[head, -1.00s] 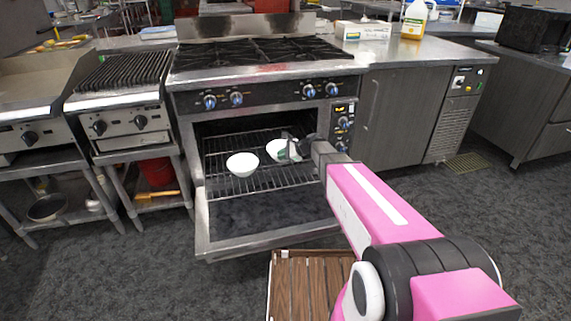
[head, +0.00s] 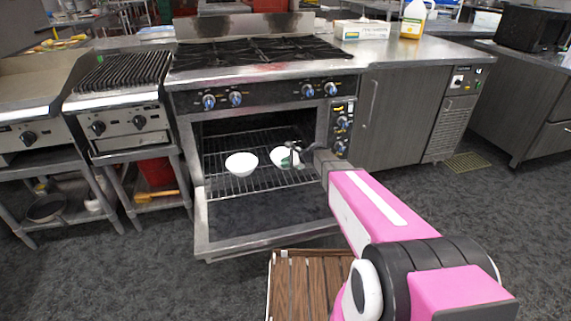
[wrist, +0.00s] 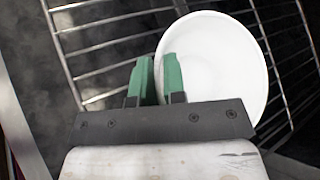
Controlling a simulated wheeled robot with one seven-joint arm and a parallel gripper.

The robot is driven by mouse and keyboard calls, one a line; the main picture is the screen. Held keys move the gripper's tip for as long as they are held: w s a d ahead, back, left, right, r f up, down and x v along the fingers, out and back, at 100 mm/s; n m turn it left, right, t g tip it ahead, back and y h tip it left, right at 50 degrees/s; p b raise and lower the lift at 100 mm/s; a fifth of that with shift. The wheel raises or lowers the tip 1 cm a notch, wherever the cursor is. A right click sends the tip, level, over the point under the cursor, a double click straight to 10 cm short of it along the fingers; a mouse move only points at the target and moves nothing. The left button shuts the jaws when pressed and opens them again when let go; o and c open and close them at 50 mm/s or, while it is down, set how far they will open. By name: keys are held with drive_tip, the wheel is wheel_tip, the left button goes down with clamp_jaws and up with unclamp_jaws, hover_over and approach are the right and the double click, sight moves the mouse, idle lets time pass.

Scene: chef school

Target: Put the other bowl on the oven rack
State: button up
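The oven rack (head: 262,184) is a wire grid in the oven, whose door is down. One white bowl (head: 241,164) sits on the rack at left. A second white bowl (head: 281,157) is to its right, over the rack; I cannot tell if it touches the wires. My gripper (head: 294,157) is at this bowl's right side. In the wrist view, the green fingertips (wrist: 159,72) are close together, one on each side of the rim of the white bowl (wrist: 222,65). The gripper is shut on that rim. Rack wires (wrist: 92,45) show beyond the bowl.
The lowered oven door (head: 270,211) lies in front of the rack. Oven walls bound the opening on both sides. A wooden slatted item (head: 305,285) is on the floor before the oven. A grill (head: 120,95) stands at left, a counter (head: 425,55) at right.

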drive_tip(key=o, duration=0.4)
drive_tip(key=shift+c, duration=0.2)
drive_tip(key=shift+r, duration=0.15)
drive_tip(key=v, duration=1.2)
drive_tip(key=s+d+n+g+h, duration=0.1)
drive_tip(key=s+d+n+h, duration=0.2)
drive_tip(key=s+n, duration=0.2)
drive_tip(key=s+d+n+g+h, duration=0.1)
drive_tip(key=s+d+n+h, duration=0.3)
drive_tip(key=s, duration=0.8)
drive_tip(key=s+d+f+n+g+h, duration=0.1)
drive_tip(key=s+d+n+h, duration=0.2)
drive_tip(key=s+n, duration=0.3)
drive_tip(key=s+h, duration=0.1)
drive_tip(key=s, duration=0.1)
drive_tip(key=shift+s+d, duration=0.3)
drive_tip(key=shift+s, duration=0.05)
